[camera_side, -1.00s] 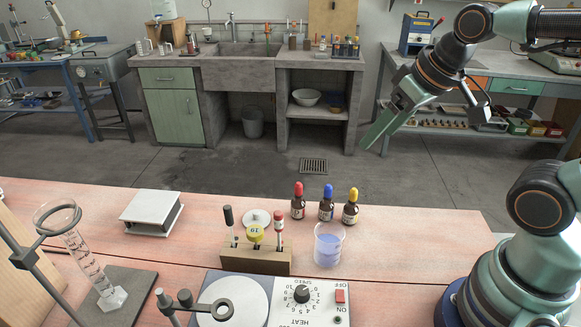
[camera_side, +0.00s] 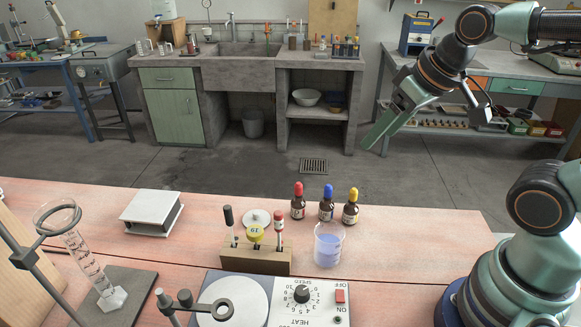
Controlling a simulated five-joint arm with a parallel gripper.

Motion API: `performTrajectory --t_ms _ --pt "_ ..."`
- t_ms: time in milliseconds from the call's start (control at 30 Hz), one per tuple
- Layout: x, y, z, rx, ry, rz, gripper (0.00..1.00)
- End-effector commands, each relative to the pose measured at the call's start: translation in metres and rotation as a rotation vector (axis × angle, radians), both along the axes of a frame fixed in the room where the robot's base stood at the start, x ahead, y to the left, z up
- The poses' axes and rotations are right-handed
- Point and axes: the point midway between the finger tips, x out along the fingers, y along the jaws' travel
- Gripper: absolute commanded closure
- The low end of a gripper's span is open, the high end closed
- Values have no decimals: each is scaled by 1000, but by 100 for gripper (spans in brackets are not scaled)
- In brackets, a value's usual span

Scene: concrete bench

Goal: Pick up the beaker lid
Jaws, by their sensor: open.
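The beaker lid looks to be the small white disc with a knob (camera_side: 257,216), lying on the bench behind the wooden rack. Its near edge is partly hidden by the yellow round item in the rack. The beaker (camera_side: 328,246) stands upright to the right of the rack, with bluish liquid inside and no lid on it. My gripper (camera_side: 386,128) is at the upper right, high above and well away from the lid, pointing down and left. It is open, and nothing shows between its green fingers.
The wooden rack (camera_side: 262,262) holds several upright items close to the lid. Several dropper bottles (camera_side: 326,208) stand to the right. A hotplate (camera_side: 300,313) is in front. A white box-like block (camera_side: 153,212) and a tilted graduated cylinder (camera_side: 86,262) are left.

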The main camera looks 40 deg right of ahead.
Motion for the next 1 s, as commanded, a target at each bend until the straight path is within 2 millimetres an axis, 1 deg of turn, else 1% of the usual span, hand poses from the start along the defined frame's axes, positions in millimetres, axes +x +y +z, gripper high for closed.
performTrajectory --t_ms 333,467,567,767,867,1000 --pt "0 0 0 -1 1 3 44" --pt "8 4 4 -20 19 50 44" --pt "22 10 9 -55 52 141 44" --pt "65 30 14 -147 133 399 44" --pt "87 43 11 -188 171 533 44" --pt "118 62 0 -240 222 722 44"
